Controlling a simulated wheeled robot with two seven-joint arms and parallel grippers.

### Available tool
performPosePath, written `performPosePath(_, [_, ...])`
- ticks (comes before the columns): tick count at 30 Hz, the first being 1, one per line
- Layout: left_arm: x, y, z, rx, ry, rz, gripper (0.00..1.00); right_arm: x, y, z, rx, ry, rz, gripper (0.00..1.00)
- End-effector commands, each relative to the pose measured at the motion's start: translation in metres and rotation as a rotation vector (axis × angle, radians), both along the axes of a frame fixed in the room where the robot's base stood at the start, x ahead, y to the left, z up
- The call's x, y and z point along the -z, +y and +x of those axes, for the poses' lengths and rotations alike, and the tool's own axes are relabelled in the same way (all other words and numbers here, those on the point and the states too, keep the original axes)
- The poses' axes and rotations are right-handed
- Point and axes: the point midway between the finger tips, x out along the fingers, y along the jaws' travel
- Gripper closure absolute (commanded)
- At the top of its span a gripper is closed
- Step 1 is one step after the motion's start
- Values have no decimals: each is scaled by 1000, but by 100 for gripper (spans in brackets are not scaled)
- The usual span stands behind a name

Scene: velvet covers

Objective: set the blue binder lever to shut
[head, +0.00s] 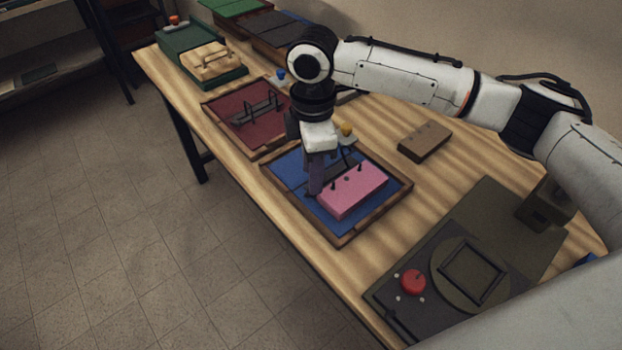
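The blue binder (335,228) lies open on the table, with a blue lining inside a brown wooden edge. A pink block (352,195) with small dark posts lies in its near right part. A dark metal piece with a thin curved upright (346,158) shows behind the block; I cannot tell which part is the lever or how it is set. My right gripper (315,190) points down over the middle of the binder, just left of the pink block. Its fingers look close together, but the gap and any contact are hidden. My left gripper is out of view.
A dark red binder (226,107) lies beyond, then a green binder (230,80) with a tan block (212,60). A brown block (424,141) lies to the right. A dark green board (510,222) with a red knob (413,281) is nearest. A yellow knob (347,129) stands behind the blue binder.

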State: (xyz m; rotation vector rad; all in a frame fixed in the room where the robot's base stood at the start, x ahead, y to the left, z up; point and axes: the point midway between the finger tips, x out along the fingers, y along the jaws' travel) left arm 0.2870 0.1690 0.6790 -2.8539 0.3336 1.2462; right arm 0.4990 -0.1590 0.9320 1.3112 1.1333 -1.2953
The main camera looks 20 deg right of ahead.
Motion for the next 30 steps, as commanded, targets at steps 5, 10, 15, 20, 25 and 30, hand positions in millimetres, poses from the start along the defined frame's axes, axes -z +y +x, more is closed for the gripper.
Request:
performPosePath(5, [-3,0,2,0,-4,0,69,27,0,0,1,1,-1,66])
performPosePath(10, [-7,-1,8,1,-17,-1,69,40,0,1,2,0,-1,66])
performPosePath(15, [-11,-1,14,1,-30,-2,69,42,0,1,1,-1,-1,66])
performPosePath(20, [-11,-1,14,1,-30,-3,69,42,0,1,1,-1,0,72])
performPosePath(25, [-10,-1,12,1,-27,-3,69,42,0,1,1,-1,0,100])
performPosePath(30, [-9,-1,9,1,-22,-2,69,43,-1,-1,0,-13,5,100])
